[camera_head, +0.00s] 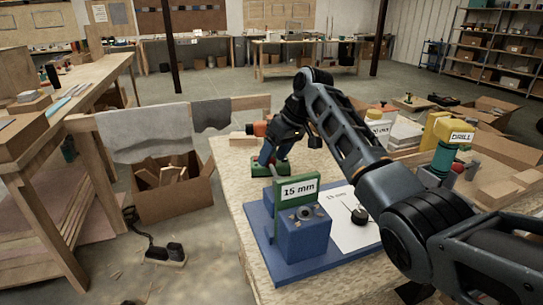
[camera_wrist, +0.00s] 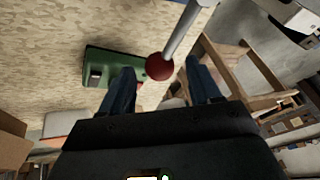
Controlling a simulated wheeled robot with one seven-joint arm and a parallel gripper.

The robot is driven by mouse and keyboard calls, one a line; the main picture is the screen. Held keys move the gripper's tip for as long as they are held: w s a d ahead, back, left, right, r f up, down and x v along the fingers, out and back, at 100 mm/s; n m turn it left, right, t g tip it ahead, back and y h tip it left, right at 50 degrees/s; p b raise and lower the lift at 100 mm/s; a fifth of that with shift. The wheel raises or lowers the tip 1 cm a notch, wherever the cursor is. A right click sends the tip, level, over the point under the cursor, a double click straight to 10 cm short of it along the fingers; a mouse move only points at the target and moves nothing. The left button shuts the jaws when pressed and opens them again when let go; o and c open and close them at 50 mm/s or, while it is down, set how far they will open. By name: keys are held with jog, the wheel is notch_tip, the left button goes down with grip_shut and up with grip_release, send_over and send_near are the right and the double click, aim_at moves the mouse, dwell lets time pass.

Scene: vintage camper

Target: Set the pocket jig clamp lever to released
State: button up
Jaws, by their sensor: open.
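In the wrist view a metal lever rod (camera_wrist: 184,28) ends in a dark red ball knob (camera_wrist: 159,67). The knob shows between the two blue fingers of my gripper (camera_wrist: 160,72), which is open with a gap on both sides. A green body (camera_wrist: 110,62) lies on the wooden bench top beyond the fingers. In the head view my gripper (camera_head: 267,155) points down over the far part of the bench, by green parts (camera_head: 262,170) behind the 15 mm sign. My arm and gripper hide much of the jig there; the lever's angle is unclear.
A blue block fixture (camera_head: 303,236) with a green 15 mm sign (camera_head: 297,189) stands in front of my gripper on the bench (camera_head: 238,190). A yellow DRILL-labelled item (camera_head: 455,132) stands to the right. A box of wood scraps (camera_head: 172,190) is on the floor to the left.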

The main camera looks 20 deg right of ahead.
jog(key=shift+x, duration=0.75)
jog(key=shift+c, duration=0.3)
grip_shut()
